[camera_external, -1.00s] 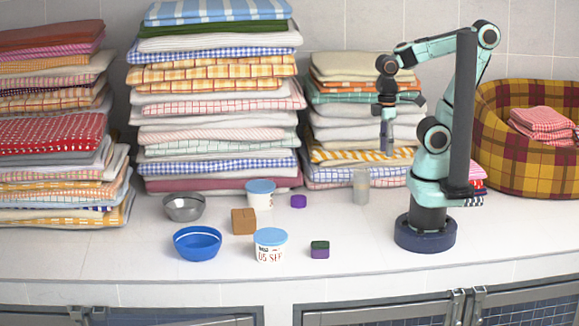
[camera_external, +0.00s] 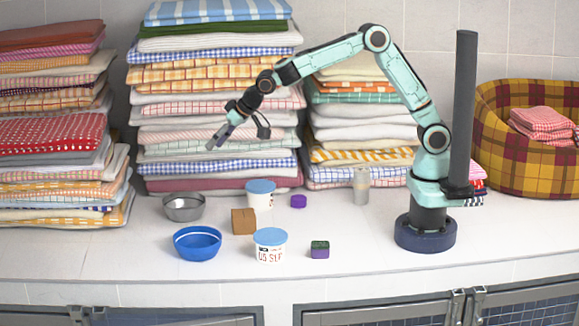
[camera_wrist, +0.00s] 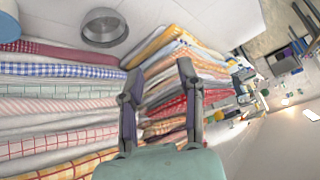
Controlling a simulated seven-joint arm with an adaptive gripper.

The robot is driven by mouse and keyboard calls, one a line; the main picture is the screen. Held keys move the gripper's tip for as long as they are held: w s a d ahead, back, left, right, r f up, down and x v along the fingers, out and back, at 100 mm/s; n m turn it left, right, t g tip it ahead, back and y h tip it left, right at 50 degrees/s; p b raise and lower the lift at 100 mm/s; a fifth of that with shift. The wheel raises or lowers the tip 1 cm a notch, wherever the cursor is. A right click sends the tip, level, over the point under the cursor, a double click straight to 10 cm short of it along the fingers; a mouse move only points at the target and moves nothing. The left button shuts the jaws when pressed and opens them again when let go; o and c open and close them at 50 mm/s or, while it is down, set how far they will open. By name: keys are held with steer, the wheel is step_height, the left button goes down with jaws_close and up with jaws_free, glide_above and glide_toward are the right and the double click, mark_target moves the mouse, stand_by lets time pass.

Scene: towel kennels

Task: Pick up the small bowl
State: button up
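Two bowls stand on the white counter. A grey metal bowl (camera_external: 184,207) is at the left, behind a blue bowl (camera_external: 198,244). The grey one looks a little smaller, though it is farther back. My gripper (camera_external: 238,140) is open and empty, raised above and to the right of both bowls, in front of the middle towel stack. In the wrist view my gripper (camera_wrist: 157,82) shows its two fingers spread with nothing between them. The grey bowl (camera_wrist: 104,27) is at the top of that view, beyond the fingers.
Beside the bowls are a brown box (camera_external: 243,221), two blue-lidded tubs (camera_external: 260,195) (camera_external: 270,246), a purple block (camera_external: 298,201) and a green-and-purple block (camera_external: 320,249). Tall towel stacks (camera_external: 215,110) line the back. A plaid basket (camera_external: 530,150) is at the right. The front counter is clear.

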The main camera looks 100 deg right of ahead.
steer(key=g, duration=0.2)
glide_above(209, 234)
steer(key=s+a, duration=0.1)
steer(key=a, duration=0.1)
step_height(209, 234, down, 11)
steer(key=shift+m+g+y, duration=0.3)
steer(key=shift+g+y, duration=0.1)
steer(key=shift+g, duration=0.2)
steer(key=f, duration=0.4)
steer(key=d+f, duration=0.1)
steer(key=f, duration=0.6)
steer(key=shift+d+f, duration=0.25)
steer(key=shift+f, duration=0.15)
steer(key=shift+w+d+f, duration=0.1)
steer(key=shift+w+f, duration=0.1)
steer(key=shift+f, duration=0.35)
steer(key=shift+c, duration=0.3)
jaws_close()
